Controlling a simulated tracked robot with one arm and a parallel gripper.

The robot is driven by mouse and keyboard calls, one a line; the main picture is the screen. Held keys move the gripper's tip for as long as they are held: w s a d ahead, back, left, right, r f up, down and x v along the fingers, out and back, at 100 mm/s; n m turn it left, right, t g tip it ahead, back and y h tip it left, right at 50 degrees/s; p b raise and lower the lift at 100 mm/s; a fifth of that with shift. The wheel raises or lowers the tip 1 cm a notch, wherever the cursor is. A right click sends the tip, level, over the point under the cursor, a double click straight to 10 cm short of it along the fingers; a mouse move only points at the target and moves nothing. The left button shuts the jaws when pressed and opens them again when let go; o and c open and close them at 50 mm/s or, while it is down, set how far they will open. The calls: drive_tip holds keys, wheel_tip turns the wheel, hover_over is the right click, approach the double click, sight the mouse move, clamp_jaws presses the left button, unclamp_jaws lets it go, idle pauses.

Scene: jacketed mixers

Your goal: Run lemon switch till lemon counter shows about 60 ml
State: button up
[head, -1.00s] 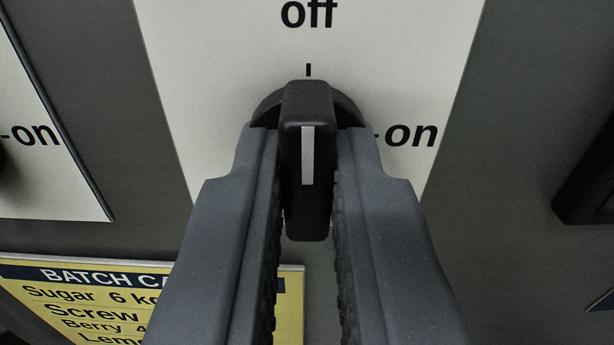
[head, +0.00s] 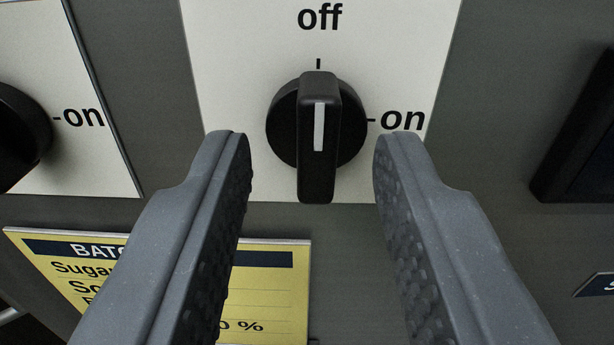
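A black rotary switch (head: 318,175) with a white line on its handle is on a pale plate (head: 235,60) marked "off" at the top and "on" at the right. Its line points up to the "off" mark. The plate's name does not show, so I cannot tell whether this is the lemon switch. My gripper (head: 312,150) is open, with its fingers apart on both sides of the handle and a little back from it, touching nothing. No counter reading is in view.
Another black switch (head: 18,135) on a pale plate with an "on" mark is at the left edge. A yellow batch card (head: 275,290) is below, partly hidden by my left finger. A dark box (head: 580,150) is at the right edge. Bare grey panel lies between.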

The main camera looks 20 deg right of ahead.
drive_tip(key=b+v, duration=0.2)
drive_tip(key=v, duration=0.9)
drive_tip(key=shift+s+b, duration=0.3)
drive_tip(key=shift+s, duration=0.05)
drive_tip(key=shift+a, duration=0.1)
drive_tip(key=w+a+r+n+g+y+b, duration=0.1)
drive_tip(key=a+r+y, duration=0.2)
drive_tip(key=r, duration=0.5)
drive_tip(key=w+a+r+n+y, duration=0.1)
drive_tip(key=a+r+y, duration=0.2)
drive_tip(key=r, duration=0.5)
drive_tip(key=s+d+r, duration=0.4)
drive_tip(key=s+r, duration=0.3)
drive_tip(key=r, duration=0.2)
drive_tip(key=s+d+r+n+b, duration=0.1)
drive_tip(key=s+d+r, duration=0.4)
drive_tip(key=s+r, duration=0.2)
wheel_tip(320, 180, up, 3)
drive_tip(key=shift+s+f+g, duration=0.2)
drive_tip(key=shift+g, duration=0.2)
